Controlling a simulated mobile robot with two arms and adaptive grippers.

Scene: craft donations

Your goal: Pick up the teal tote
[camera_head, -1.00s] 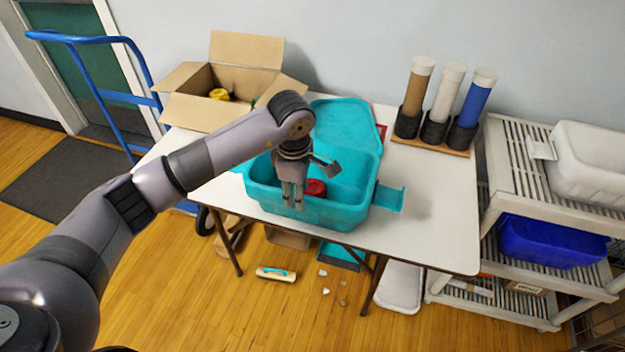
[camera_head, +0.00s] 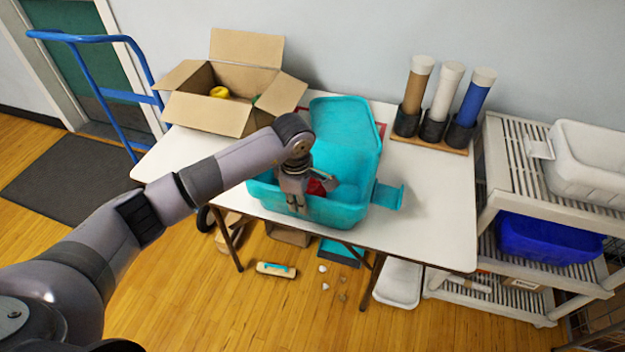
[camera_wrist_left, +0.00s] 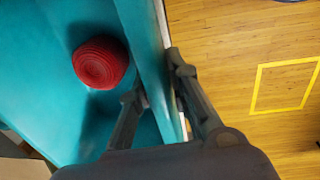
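The teal tote (camera_head: 340,214) stands on the white table, its lid (camera_head: 345,125) raised at the back and a teal tab (camera_head: 389,196) jutting out on the right. A red round thing (camera_head: 317,187) lies inside; it also shows in the left wrist view (camera_wrist_left: 100,62). My left gripper (camera_head: 298,208) points down at the tote's front wall. In the left wrist view its fingers (camera_wrist_left: 155,80) straddle the wall, one inside and one outside, apart from each other. Whether they touch the wall is hard to see. My right gripper is not in view.
An open cardboard box (camera_head: 210,113) stands behind left on the table (camera_head: 430,232). Several tubes (camera_head: 449,95) stand in holders at the back right. A shelf cart (camera_head: 490,190) borders the right side, a blue hand truck (camera_head: 120,110) the left. The table's right front is clear.

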